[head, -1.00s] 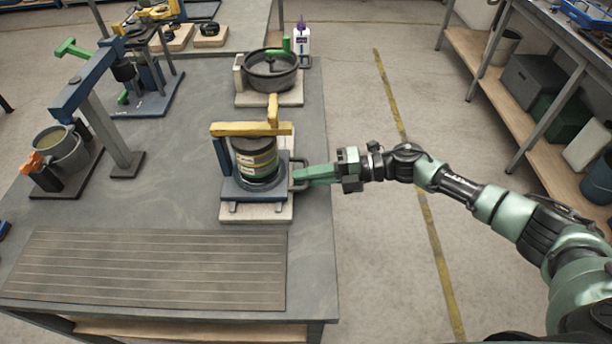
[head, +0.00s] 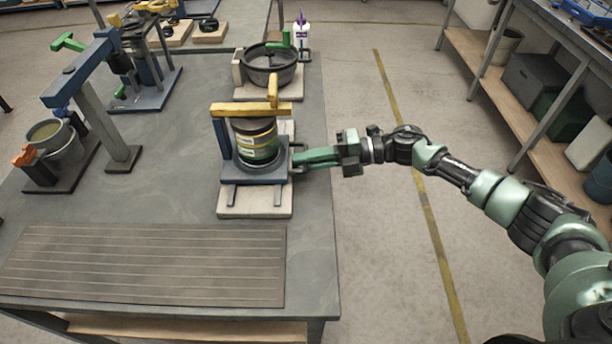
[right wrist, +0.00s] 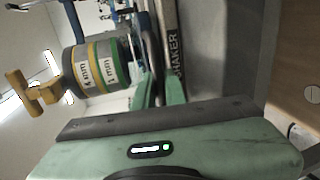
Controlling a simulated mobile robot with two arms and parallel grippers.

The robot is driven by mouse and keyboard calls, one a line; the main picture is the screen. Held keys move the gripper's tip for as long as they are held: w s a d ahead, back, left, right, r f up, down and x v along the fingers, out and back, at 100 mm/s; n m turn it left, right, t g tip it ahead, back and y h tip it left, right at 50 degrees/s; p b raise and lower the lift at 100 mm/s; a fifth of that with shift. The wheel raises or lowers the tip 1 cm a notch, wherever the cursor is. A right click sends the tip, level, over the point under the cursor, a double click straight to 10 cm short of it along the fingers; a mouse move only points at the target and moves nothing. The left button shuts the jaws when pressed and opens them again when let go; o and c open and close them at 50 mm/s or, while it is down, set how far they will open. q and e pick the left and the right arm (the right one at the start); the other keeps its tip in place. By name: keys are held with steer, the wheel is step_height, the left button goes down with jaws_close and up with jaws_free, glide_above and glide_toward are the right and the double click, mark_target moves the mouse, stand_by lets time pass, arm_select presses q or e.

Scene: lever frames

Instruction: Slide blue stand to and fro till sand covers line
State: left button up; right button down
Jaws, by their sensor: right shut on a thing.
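The blue stand (head: 252,174) sits on a pale base plate (head: 255,206) near the right edge of the table. It holds a round stack of sieves (head: 256,143) under a yellow clamp bar (head: 250,109). In the right wrist view the stack (right wrist: 98,66) shows labels reading 4 mm and 1 mm, and the base rail reads SHAKER (right wrist: 174,55). My right gripper (head: 298,158) is at the stand's right side, shut on its handle, which its fingers mostly hide. No sand or line can be made out. My left gripper is not in view.
A dark pan (head: 270,72) on its own base stands behind the stand, with a white bottle (head: 302,38) beside it. A ribbed mat (head: 145,265) lies in front. A blue lever frame (head: 105,110) and a grey bucket (head: 58,145) stand left.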

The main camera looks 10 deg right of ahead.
mark_target(305, 144)
steer(key=w+b, duration=0.2)
steer(key=w, duration=0.1)
steer(key=w+d+b, duration=0.1)
steer(key=shift+w+f, duration=0.35)
steer(key=shift+w, duration=0.05)
steer(key=shift+w+d+r+b, duration=0.1)
steer(key=shift+w+b, duration=0.1)
steer(key=shift+b, duration=0.15)
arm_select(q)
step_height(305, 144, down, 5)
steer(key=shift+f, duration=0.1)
arm_select(e)
steer(key=shift+r, duration=0.3)
steer(key=c, duration=1.6)
jaws_free()
steer(key=shift+o, duration=0.6)
steer(key=shift+w+f, duration=0.1)
steer(key=shift+w, duration=0.05)
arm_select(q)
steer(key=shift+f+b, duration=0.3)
arm_select(e)
steer(key=v, duration=0.7)
steer(key=shift+d, duration=0.4)
